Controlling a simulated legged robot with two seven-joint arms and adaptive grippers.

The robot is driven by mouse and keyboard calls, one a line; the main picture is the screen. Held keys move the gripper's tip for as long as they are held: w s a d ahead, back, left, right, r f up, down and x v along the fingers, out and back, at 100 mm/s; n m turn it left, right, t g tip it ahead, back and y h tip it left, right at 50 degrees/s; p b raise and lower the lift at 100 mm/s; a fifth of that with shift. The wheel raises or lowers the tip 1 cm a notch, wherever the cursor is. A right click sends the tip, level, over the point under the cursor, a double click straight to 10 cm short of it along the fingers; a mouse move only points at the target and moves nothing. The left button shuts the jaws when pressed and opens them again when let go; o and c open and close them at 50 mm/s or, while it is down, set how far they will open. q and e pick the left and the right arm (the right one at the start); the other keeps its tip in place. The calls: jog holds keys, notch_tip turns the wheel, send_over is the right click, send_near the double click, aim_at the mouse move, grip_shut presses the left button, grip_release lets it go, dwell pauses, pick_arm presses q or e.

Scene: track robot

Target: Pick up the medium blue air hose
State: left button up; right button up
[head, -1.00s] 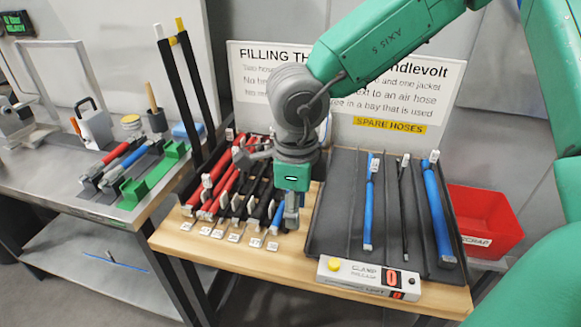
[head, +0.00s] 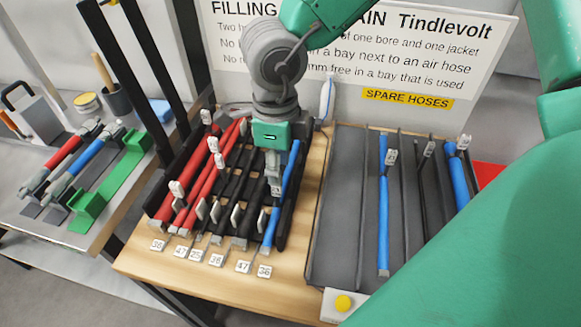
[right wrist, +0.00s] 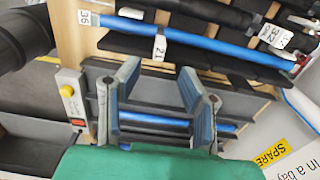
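A blue hose (head: 286,190) lies at the right end of the hose rack, with a white tag; its tag reads 21 in the right wrist view (right wrist: 205,42). Two more blue hoses lie in the spare tray: a slim one (head: 384,220) at its left and a thicker one (head: 459,183) at its right, partly hidden by my arm. I cannot tell by size which is the medium one. My right gripper (head: 274,182) is over the rack's right part, close to its blue hose. In the right wrist view the gripper (right wrist: 159,72) has its fingers apart with nothing between them. My left gripper is out of view.
Red hoses (head: 203,185) and black hoses (head: 236,190) fill the rack's other bays. The spare tray (head: 335,210) has raised dividers and holds a black hose. A sign (head: 400,60) stands behind. A clamp box with a yellow button (head: 343,303) is at the front.

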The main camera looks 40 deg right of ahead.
aim_at(277, 196)
jog(key=a+f, duration=0.1)
jog(key=f, duration=0.1)
jog(key=shift+w+a+f, duration=0.15)
jog(key=shift+a+f, duration=0.2)
jog(key=shift+f+b, duration=0.2)
jog(key=shift+b, duration=0.1)
jog(key=d+f, duration=0.1)
jog(key=f+b, duration=0.1)
jog(key=f, duration=0.1)
jog(key=d+f, duration=0.1)
jog(key=f, duration=0.1)
jog(key=shift+d+b, duration=0.3)
jog(key=shift+s+a+f, duration=0.2)
jog(key=shift+s+f, duration=0.05)
jog(key=shift+f, duration=0.05)
jog(key=shift+a, duration=0.3)
jog(key=shift+w+a, duration=0.4)
jog(key=shift+a, duration=0.25)
jog(key=c, duration=0.4)
jog(key=shift+a, duration=0.1)
grip_shut()
jog(key=shift+s+r, duration=0.1)
jog(key=shift+s, duration=0.05)
jog(key=shift+s+d, duration=0.15)
jog(key=shift+d, duration=0.2)
jog(key=shift+d+f, duration=0.2)
jog(key=shift+d, duration=0.2)
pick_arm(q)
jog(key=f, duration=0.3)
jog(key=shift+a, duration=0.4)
